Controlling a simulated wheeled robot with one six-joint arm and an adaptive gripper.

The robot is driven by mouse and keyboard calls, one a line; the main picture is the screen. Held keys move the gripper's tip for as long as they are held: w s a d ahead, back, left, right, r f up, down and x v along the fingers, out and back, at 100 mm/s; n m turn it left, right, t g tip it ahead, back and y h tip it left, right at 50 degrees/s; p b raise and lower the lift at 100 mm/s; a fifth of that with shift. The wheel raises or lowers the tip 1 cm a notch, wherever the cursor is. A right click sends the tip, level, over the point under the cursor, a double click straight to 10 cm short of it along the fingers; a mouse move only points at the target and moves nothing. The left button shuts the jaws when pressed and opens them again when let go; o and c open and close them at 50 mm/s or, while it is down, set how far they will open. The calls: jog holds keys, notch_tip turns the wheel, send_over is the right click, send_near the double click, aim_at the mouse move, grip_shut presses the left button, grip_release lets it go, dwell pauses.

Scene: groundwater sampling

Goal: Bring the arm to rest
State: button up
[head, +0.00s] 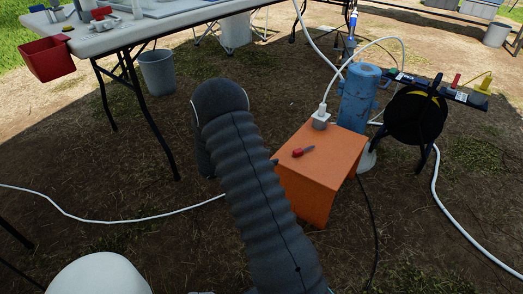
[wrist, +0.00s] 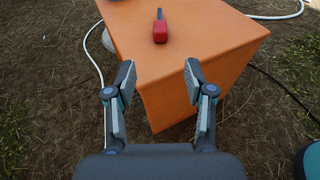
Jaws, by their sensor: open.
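In the wrist view my gripper (wrist: 158,75) is open and empty, its two fingers spread wide. It is in front of an orange box-like stand (wrist: 180,50), with nothing between the fingertips but the stand's near edge behind them. A small red-handled tool (wrist: 160,30) lies on the stand's top, beyond the fingertips and apart from them. In the head view my arm reaches up the middle of the picture and bends at a rounded joint, and the gripper is hidden behind it. The orange stand (head: 318,190) and the red tool (head: 300,152) are just right of my arm.
A blue well pipe (head: 357,95) stands behind the orange stand, and a black cable reel (head: 415,117) stands to its right. A white table (head: 130,38) with a red bin (head: 47,60) is at upper left. A grey bucket (head: 157,72) stands beneath. White hoses cross the ground.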

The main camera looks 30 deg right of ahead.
jog(key=s+a+f+m+g+y, duration=0.2)
jog(key=s+f+m+g+y, duration=0.15)
jog(key=s, duration=0.25)
jog(key=s+a+r+m+y+p, duration=0.1)
jog(key=s+a+r+m+y, duration=0.3)
jog(key=s, duration=0.3)
jog(key=s+a+r+m+t+y+p, duration=0.2)
jog(key=s+a+r, duration=0.3)
jog(key=r, duration=0.7)
jog(key=s+a+r+m+t+y+p, duration=0.3)
jog(key=s+a+r+m+t+p, duration=0.1)
jog(key=r, duration=0.7)
jog(key=s+a+r+m+t+y+p, duration=0.2)
jog(key=s+a+r, duration=0.5)
jog(key=r, duration=0.5)
jog(key=shift+s+a+r+m+t+y+p, duration=0.35)
jog(key=shift+s+m+t+p, duration=0.2)
jog(key=shift+m+p, duration=0.5)
